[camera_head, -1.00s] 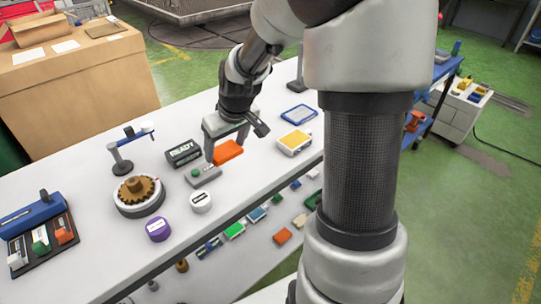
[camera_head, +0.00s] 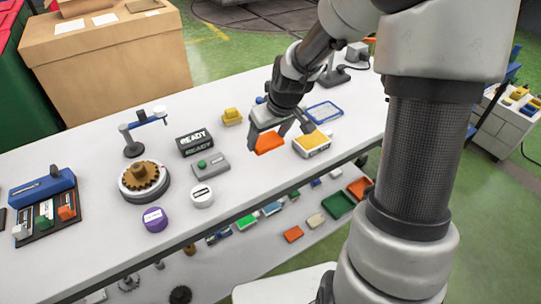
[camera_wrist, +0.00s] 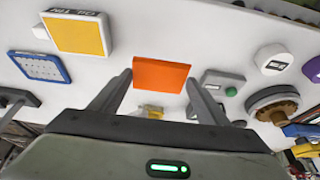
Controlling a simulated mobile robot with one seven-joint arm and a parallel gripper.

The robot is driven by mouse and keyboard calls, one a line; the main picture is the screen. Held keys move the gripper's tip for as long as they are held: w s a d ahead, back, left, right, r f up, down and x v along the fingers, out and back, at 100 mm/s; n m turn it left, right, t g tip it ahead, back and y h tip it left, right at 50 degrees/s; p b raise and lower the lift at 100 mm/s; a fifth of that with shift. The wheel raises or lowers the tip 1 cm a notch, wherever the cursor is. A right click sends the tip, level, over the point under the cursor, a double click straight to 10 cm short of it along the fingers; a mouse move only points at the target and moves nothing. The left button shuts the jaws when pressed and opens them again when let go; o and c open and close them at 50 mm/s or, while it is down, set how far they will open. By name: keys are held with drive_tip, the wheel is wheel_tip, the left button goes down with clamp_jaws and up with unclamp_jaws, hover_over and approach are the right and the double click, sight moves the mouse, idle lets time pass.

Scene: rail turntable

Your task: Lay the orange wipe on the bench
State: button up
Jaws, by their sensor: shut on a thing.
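The orange wipe (camera_head: 269,143) is a flat orange rectangle between the fingers of my gripper (camera_head: 281,141). In the wrist view the wipe (camera_wrist: 160,75) sits between the two fingertips of my gripper (camera_wrist: 159,88), which is shut on it. The white bench (camera_head: 245,190) lies below. Whether the wipe touches the bench top or hangs just above it, I cannot tell. It is left of the yellow-topped box and right of the grey button box.
Near my gripper are a yellow-topped box (camera_head: 312,144), a blue-framed tray (camera_head: 324,112), a yellow object (camera_head: 232,116), a grey button box (camera_head: 210,165) and a black READY display (camera_head: 195,143). Bare bench lies in front of the wipe. A lower shelf holds several small items.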

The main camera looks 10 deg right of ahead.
sight(270, 149)
drive_tip(key=shift+f+b, duration=0.35)
drive_tip(key=shift+f, duration=2.95)
drive_tip(key=shift+f, duration=0.1)
drive_tip(key=shift+f, duration=0.2)
drive_tip(key=o, duration=1)
drive_tip(key=shift+r, duration=0.15)
drive_tip(key=shift+o, duration=0.2)
drive_tip(key=shift+r, duration=0.1)
drive_tip(key=shift+r, duration=0.25)
drive_tip(key=p+v, duration=0.2)
drive_tip(key=v, duration=0.9)
drive_tip(key=shift+s+r, duration=0.25)
